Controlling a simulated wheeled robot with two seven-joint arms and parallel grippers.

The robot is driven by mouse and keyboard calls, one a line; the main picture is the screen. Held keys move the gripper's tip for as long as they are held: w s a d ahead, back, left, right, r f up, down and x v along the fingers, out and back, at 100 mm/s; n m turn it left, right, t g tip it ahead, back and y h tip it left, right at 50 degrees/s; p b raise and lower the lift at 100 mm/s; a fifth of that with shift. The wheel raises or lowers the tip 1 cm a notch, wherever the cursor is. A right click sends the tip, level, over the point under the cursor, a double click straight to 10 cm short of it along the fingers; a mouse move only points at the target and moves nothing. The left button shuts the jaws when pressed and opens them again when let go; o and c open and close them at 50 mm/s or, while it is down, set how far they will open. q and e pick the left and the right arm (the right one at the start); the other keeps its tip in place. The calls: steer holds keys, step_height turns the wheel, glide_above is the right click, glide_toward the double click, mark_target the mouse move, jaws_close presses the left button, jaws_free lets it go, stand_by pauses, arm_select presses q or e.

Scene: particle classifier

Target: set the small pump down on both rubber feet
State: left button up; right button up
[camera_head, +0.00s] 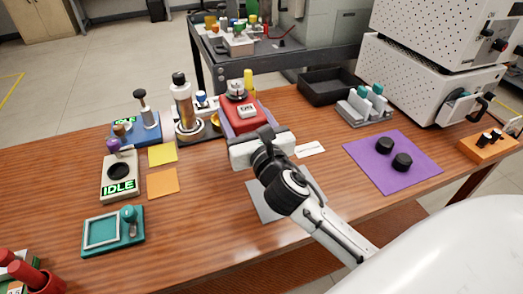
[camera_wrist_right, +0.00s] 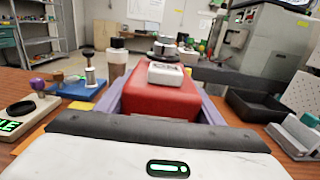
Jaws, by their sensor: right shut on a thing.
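The small pump is a red block (camera_head: 246,119) with a white display on its top face and a dark round part at its far end. It also shows in the wrist view (camera_wrist_right: 158,98). My right gripper (camera_head: 241,112) is shut on it, with a lavender finger along each side. The pump's underside is hidden, so I cannot tell how far it is from the table. Two black round rubber feet (camera_head: 384,144) (camera_head: 402,161) sit apart on a purple mat (camera_head: 375,175), to the right of the gripper. My left gripper is not in view.
A black tray (camera_head: 318,96) and a grey rack (camera_head: 365,114) stand behind the mat. An orange block (camera_head: 482,148) is to its right. Bottles, a device reading IDLE (camera_head: 118,188) and a teal tray (camera_head: 85,248) are left.

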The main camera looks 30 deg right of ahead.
steer(key=shift+w+d+r, duration=0.25)
steer(key=shift+w, duration=0.25)
step_height(320, 180, down, 6)
steer(key=b, duration=0.3)
steer(key=shift+w+r, duration=0.1)
steer(key=shift+w, duration=0.05)
steer(key=shift+f+b, duration=0.85)
steer(key=shift+f, duration=1.05)
steer(key=shift+f, duration=0.15)
steer(key=o, duration=1.3)
steer(key=shift+f, duration=0.2)
steer(key=o, duration=0.3)
